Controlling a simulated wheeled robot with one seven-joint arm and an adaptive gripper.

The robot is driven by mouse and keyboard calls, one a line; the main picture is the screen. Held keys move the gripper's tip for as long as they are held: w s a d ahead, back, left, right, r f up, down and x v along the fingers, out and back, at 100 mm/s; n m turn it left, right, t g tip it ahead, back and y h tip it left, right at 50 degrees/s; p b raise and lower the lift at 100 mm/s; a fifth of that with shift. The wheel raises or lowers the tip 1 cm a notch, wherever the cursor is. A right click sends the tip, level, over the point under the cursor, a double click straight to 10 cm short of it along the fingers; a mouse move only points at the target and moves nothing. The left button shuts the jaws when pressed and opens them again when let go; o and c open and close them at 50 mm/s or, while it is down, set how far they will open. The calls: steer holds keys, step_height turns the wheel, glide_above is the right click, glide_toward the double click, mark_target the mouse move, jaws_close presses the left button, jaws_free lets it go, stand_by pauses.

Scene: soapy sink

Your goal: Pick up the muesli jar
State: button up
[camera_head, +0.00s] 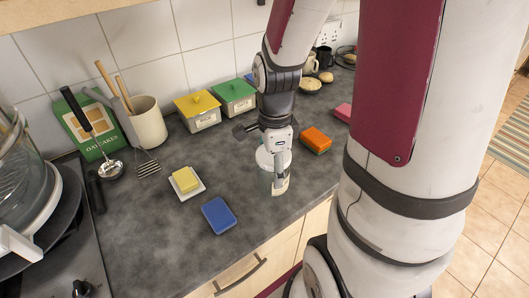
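A jar with a white lid and a clear greenish body (266,182), which looks like the muesli jar, stands upright on the dark grey counter near its front edge. A pale label shows on its right side. My gripper (277,150) points down right at the jar's top and overlaps the lid in the head view. A pale part of it hangs in front of the lid. The fingertips are too small and too covered to tell whether they are open or closed on the jar, or touch it.
A blue block (218,215) and a yellow block on a white dish (187,182) lie left of the jar. An orange sponge (315,140) lies right. Yellow-lidded (198,110) and green-lidded (235,96) boxes stand behind, by the wall.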

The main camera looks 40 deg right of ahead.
steer(key=s+a+p, duration=0.1)
steer(key=s+p, duration=0.5)
steer(key=shift+s+a+r, duration=0.35)
steer(key=shift+s+a, duration=0.05)
